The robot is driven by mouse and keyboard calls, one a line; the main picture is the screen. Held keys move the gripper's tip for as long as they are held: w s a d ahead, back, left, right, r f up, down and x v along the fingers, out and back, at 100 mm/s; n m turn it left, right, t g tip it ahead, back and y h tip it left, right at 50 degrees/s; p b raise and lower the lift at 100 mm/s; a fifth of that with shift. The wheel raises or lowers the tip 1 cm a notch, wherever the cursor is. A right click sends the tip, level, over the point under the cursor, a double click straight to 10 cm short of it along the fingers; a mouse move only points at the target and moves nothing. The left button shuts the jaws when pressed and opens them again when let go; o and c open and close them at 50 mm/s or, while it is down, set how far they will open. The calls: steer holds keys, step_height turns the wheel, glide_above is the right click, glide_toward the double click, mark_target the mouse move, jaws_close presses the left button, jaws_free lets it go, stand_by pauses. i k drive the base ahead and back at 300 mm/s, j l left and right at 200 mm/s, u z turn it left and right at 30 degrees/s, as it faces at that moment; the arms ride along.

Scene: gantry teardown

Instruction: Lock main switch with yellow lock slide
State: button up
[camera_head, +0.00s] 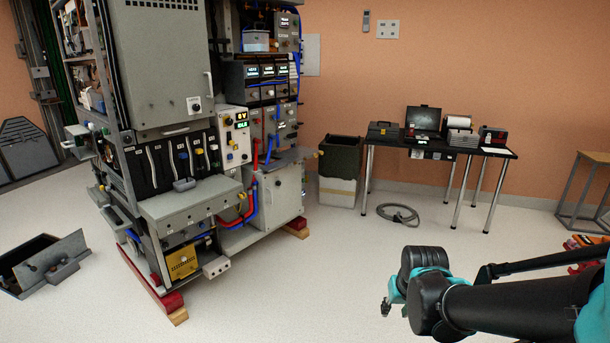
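A tall gantry of equipment (165,75) stands at the left. A small white plate with a dark knob (194,105) sits on the grey door. At this size I cannot tell which of these is the main switch or its lock slide. My gripper (388,304) is at the lower right, over open floor and well apart from the gantry. It is small and partly hidden by my arm, so its opening is unclear.
An open drawer box (43,264) lies at left. The middle floor is clear.

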mark_target(230, 141)
steer(key=i+u, duration=0.25)
steer(key=i, duration=0.15)
steer(key=i+l+u, duration=0.5)
steer(key=i, duration=0.25)
steer(key=j+u, duration=0.1)
steer(key=u, duration=0.2)
